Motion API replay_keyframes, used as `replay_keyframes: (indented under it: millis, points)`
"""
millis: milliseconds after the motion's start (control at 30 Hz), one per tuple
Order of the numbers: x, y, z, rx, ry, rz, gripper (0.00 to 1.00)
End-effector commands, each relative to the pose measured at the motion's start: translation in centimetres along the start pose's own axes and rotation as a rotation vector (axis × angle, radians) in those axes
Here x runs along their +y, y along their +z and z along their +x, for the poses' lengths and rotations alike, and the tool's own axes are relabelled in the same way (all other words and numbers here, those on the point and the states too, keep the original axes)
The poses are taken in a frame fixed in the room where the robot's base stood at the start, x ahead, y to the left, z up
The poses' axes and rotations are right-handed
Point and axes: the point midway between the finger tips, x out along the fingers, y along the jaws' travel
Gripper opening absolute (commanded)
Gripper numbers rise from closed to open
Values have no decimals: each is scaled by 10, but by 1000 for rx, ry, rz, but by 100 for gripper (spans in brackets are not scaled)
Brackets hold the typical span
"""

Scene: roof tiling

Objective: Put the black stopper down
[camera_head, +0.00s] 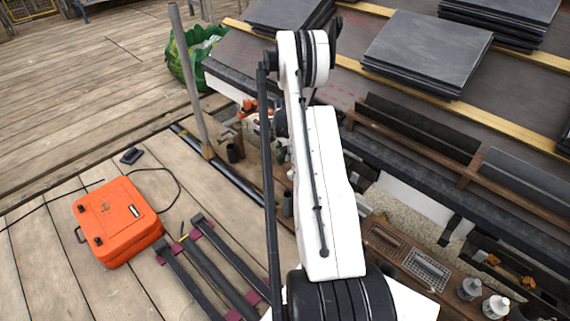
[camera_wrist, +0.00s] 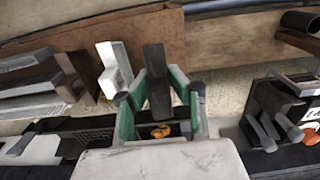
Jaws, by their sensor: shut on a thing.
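The black stopper (camera_wrist: 156,72) is an upright dark block in the middle of the wrist view. My gripper (camera_wrist: 158,92), with green-sided fingers, is shut on it, one finger on each side. A light grey block (camera_wrist: 115,68) stands just left of the stopper, close to the left finger. The stopper's lower end is partly hidden between the fingers, and I cannot tell whether it touches anything below. In the head view my white arm covers the gripper and the stopper.
In the wrist view, a brown wooden board (camera_wrist: 165,32) runs behind the stopper, with grey metal pieces (camera_wrist: 35,85) at left and a black tool holder (camera_wrist: 278,110) at right. In the head view, an orange case (camera_head: 116,220) lies on the deck, and slate stacks (camera_head: 425,50) rest on the roof.

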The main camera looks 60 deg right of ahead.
Motion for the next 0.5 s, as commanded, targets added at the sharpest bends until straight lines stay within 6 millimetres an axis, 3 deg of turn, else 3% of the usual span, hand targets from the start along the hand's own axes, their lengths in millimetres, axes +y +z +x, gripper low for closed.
replay_keyframes:
  millis: [167,367,500]
  points:
    - [0,-2,11,0,0,0,0]
    - [0,-2,39,0,0,0,0]
    - [0,-2,41,0,0,0,0]
